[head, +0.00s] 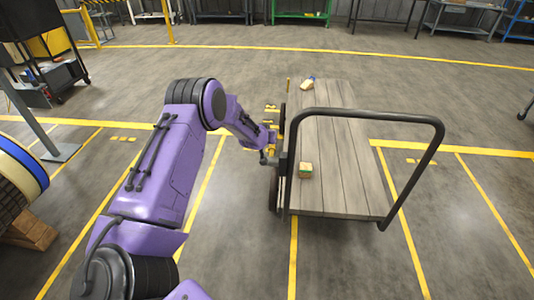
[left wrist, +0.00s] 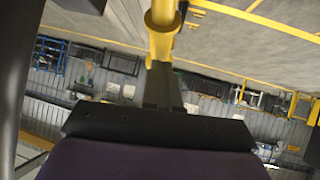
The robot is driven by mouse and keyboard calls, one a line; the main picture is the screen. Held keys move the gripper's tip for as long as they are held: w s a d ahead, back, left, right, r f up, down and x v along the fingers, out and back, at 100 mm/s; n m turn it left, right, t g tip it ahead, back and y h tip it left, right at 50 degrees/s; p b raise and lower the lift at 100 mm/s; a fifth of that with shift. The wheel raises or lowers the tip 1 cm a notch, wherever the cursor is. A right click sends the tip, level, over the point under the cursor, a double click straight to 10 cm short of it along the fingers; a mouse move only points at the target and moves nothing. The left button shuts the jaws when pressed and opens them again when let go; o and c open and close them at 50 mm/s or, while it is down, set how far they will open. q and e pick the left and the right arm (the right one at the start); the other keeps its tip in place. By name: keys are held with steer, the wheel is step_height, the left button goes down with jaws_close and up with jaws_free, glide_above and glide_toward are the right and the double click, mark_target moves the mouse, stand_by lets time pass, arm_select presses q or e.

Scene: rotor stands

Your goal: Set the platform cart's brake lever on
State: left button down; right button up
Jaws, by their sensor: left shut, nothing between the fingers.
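The platform cart (head: 345,150) has a grey plank deck and a black tubular push handle (head: 440,135) at its near end. My purple left arm reaches in from the left, and my left gripper (head: 268,152) is at the cart's left side, close to the near-left corner. It is shut and empty. A thin yellow-orange upright piece (head: 289,84) stands by the deck's far left side; I cannot tell if it is the brake lever. In the left wrist view a yellow cylindrical piece (left wrist: 162,40) rises above a dark bracket; its identity is unclear. My right gripper is out of view.
A large spool (head: 20,180) stands at the left. Floor right of the cart is clear.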

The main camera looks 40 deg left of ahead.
arm_select(q)
steer(key=shift+r, duration=0.1)
stand_by(0.6)
steer(key=s+r+p, duration=0.1)
steer(key=s+r, duration=0.1)
steer(key=r, duration=0.4)
steer(key=s+r+p, duration=0.1)
steer(key=s+r, duration=0.2)
steer(key=r, duration=0.3)
steer(key=shift+s+d+r+p, duration=0.2)
steer(key=shift+s+r+p, duration=0.05)
steer(key=shift+r+p, duration=0.1)
